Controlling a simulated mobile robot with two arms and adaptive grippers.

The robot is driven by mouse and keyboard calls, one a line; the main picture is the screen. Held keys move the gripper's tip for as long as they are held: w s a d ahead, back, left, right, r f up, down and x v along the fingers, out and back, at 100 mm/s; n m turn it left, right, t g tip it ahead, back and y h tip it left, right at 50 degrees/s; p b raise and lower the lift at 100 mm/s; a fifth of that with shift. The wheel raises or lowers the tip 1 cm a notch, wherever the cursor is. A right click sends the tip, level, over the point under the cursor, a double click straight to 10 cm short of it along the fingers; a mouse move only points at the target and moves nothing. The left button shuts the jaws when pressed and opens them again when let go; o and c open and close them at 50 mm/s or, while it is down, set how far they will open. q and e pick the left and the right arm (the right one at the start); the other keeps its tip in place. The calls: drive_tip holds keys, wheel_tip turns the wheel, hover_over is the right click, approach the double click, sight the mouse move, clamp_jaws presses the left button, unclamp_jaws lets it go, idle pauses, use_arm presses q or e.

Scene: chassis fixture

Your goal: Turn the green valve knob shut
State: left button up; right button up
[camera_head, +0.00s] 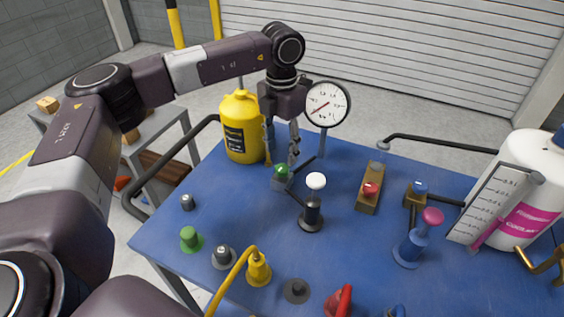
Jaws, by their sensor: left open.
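The green valve knob (282,171) sits on a small grey valve body on the blue table, left of the white-topped black post. My left gripper (281,158) points down from above, open, with its fingertips close over the knob. One finger is on the left and one on the right. I cannot tell whether they touch the knob. My right gripper is not in view.
A yellow jug (243,130) stands just left of the gripper, and a dial gauge (327,103) just right behind it. The white-topped post (312,208), red knob (370,188) and pink-topped blue valve (420,235) stand to the right. A green cap (190,239) is front left.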

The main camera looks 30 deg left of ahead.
sight(281, 167)
use_arm(q)
wheel_tip(281, 167, down, 4)
drive_tip(key=shift+p, duration=0.45)
drive_tip(key=shift+f, duration=0.75)
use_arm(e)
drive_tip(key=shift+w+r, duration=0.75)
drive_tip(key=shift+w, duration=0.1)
use_arm(q)
drive_tip(key=c, duration=1.2)
drive_tip(key=shift+o, duration=0.2)
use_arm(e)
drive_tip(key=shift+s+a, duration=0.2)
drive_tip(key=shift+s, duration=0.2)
